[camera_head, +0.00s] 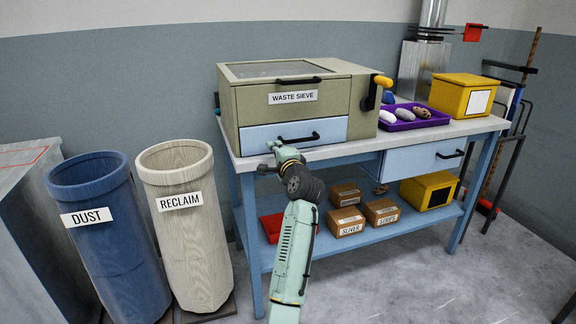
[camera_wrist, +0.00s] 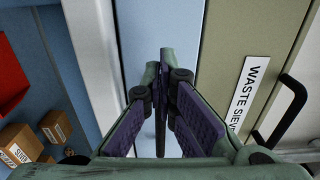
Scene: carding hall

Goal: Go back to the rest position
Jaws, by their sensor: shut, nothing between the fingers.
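My gripper (camera_head: 274,147) is raised at the front of the bench, in front of the lower left part of the waste sieve (camera_head: 356,100). Its fingers are shut and empty; in the wrist view the fingertips (camera_wrist: 158,70) come together in front of the sieve's pale blue drawer (camera_wrist: 155,28). In the head view that drawer (camera_head: 325,127) looks closed or nearly so, and its black handle is to the right of my gripper. I cannot tell whether the fingers touch the drawer front or the bench edge.
A blue DUST bin (camera_head: 95,235) and a cream RECLAIM bin (camera_head: 185,240) stand left of the bench. A purple tray (camera_head: 413,124) and a yellow box (camera_head: 463,95) sit on the bench top (camera_head: 365,145).

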